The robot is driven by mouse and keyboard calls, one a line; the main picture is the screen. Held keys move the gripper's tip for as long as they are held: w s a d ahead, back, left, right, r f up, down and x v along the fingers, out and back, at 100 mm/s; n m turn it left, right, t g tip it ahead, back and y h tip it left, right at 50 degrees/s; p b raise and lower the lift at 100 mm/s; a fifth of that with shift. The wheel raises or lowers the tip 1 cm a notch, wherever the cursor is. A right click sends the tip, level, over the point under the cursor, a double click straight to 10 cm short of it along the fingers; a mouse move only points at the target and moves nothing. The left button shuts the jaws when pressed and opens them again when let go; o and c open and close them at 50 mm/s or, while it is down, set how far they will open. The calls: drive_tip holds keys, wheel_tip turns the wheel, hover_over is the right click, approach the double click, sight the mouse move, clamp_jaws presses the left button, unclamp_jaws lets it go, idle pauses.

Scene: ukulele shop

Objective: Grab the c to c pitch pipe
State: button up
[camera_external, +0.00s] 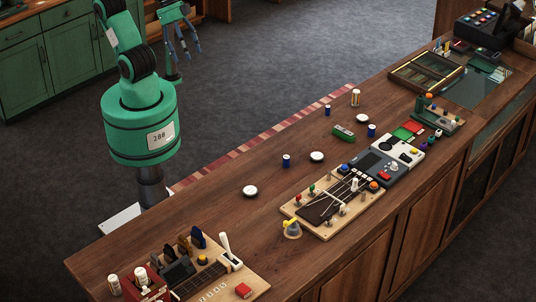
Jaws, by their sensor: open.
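My gripper (184,54) hangs fingers down in the upper left of the external view, open and empty. It appears beyond the counter's far edge, well away from the small items. Three small round discs with pale tops and dark rims, which look like pitch pipes, lie apart on the wooden counter: a near one (250,190), a middle one (316,156) and a far one (362,118). Their markings are too small to read, so I cannot tell which is the C to C pitch pipe.
Blue cylinders (286,160) and a green block (343,132) stand among the discs. A fretboard panel (318,220) and a grey device (373,170) sit right of them. A wooden board (245,276) with tools lies at the near end. Bare counter (190,218) surrounds the near disc.

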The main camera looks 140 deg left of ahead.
drive_tip(key=w+a+r+g, duration=0.1)
drive_tip(key=w+a+r, duration=0.2)
drive_tip(key=w+a, duration=0.6)
drive_tip(key=w+a+f+g+y, duration=0.1)
drive_tip(key=w+a+f, duration=0.2)
drive_tip(key=w+a, duration=0.9)
drive_tip(key=w+a+f+g, duration=0.1)
drive_tip(key=w+a+f, duration=0.2)
drive_tip(key=w+a, duration=0.85)
drive_tip(key=m+g+h, duration=0.1)
drive_tip(key=g, duration=0.1)
hover_over(363, 117)
wheel_tip(363, 117, down, 34)
drive_tip(key=shift+s, duration=0.1)
drive_tip(key=shift+f, duration=4.2)
